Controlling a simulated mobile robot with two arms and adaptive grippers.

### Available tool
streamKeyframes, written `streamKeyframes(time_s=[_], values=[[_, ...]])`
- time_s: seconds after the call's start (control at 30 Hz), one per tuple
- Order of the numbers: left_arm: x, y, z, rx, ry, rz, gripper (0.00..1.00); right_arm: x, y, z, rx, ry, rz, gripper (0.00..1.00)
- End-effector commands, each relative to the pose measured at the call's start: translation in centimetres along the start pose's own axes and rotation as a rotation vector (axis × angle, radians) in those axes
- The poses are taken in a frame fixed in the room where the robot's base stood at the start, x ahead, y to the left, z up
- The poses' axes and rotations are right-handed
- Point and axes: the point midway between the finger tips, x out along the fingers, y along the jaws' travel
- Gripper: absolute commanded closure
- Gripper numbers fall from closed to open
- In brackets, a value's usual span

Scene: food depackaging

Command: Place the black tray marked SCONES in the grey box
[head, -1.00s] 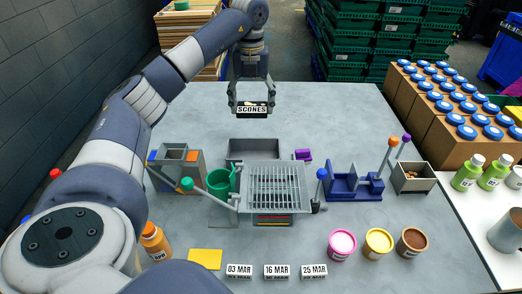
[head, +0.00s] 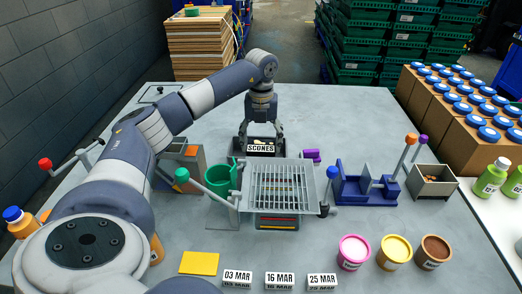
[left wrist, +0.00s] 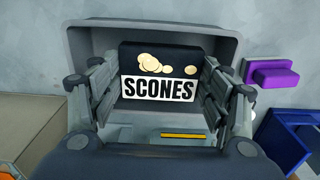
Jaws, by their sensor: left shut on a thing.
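The black tray marked SCONES (head: 263,148) has a white label and pale round scones pictured on it. It also shows in the left wrist view (left wrist: 150,52), between the two fingers. My left gripper (head: 261,138) points down and is shut on this tray. The grey box (left wrist: 225,45) is an open rectangular container whose walls surround the tray in the left wrist view. The tray is within the box opening. I cannot tell whether it touches the bottom. In the head view the gripper, tray and metal rack hide most of the box. My right gripper is not in view.
A metal rack (head: 282,185) stands just in front of the box, with a green cup (head: 220,178) to its left. A purple block (head: 312,156) lies close to the box's right. A blue fixture (head: 365,187) stands further right. The table behind the box is clear.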

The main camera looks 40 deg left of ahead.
Motion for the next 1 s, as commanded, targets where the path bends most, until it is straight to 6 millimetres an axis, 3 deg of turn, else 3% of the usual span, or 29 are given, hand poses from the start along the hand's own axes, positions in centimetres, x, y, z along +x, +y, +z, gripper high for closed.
streamKeyframes(time_s=[0.3,0.67,0.7,0.73,1.0], values=[[3.6,0.0,-0.1,0.000,0.003,0.001,0.54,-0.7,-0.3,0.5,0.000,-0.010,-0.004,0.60],[4.2,0.0,0.0,0.001,0.000,-0.001,0.54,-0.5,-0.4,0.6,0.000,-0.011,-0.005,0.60],[4.3,0.0,0.0,0.001,0.000,-0.001,0.27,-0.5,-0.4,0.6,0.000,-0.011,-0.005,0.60],[4.2,0.0,0.0,0.001,0.000,-0.001,0.21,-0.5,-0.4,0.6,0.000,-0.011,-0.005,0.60],[4.2,0.0,0.0,0.001,0.000,-0.001,0.21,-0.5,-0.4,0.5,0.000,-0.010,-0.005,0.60]])
